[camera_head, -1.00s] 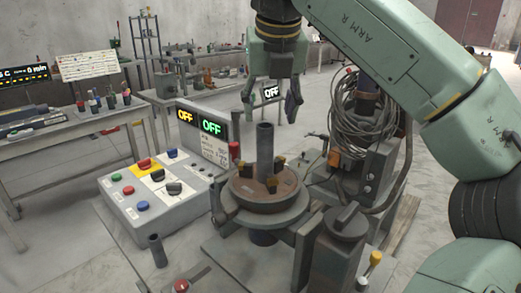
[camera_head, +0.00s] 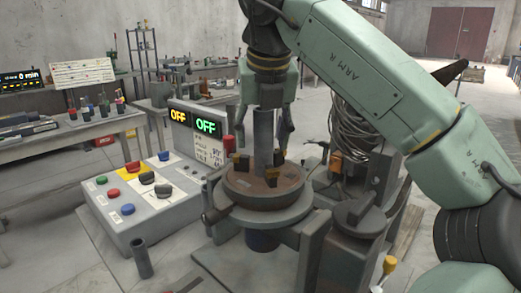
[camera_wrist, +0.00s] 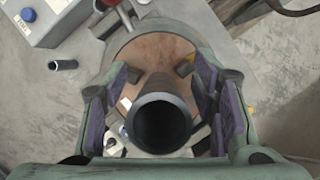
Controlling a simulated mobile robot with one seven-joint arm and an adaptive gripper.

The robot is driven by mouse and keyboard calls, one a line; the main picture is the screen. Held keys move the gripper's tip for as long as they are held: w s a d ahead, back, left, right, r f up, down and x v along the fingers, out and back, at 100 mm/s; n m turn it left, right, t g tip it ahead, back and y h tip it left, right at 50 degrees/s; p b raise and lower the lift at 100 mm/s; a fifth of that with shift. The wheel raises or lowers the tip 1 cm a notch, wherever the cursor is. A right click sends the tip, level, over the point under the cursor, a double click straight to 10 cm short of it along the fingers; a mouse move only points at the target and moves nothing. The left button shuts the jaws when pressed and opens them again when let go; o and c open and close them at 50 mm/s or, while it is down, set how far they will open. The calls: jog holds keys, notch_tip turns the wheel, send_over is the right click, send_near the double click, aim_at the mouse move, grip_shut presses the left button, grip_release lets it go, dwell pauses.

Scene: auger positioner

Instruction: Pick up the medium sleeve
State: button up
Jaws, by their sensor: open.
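A grey tube, which looks like the sleeve (camera_head: 263,140), stands upright in the middle of the round brown chuck plate (camera_head: 242,193), among its jaws. In the wrist view I look down into the open dark end of the tube (camera_wrist: 161,124). My gripper (camera_head: 262,135) is open above the chuck, its fingers on either side of the tube's upper part. In the wrist view a gap shows between each purple pad and the tube. A shorter dark tube (camera_head: 142,258) stands at the control box's front; it also shows in the wrist view (camera_wrist: 64,65). I cannot tell their size classes.
A control box (camera_head: 150,205) with coloured buttons and OFF displays (camera_head: 206,126) stands left of the chuck. A coiled cable (camera_head: 352,120) and machine column (camera_head: 360,215) stand to the right. A bench with small parts (camera_head: 75,135) is at the far left.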

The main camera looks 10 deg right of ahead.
jog(key=shift+s+r, duration=0.15)
jog(key=shift+c, duration=0.5)
grip_shut()
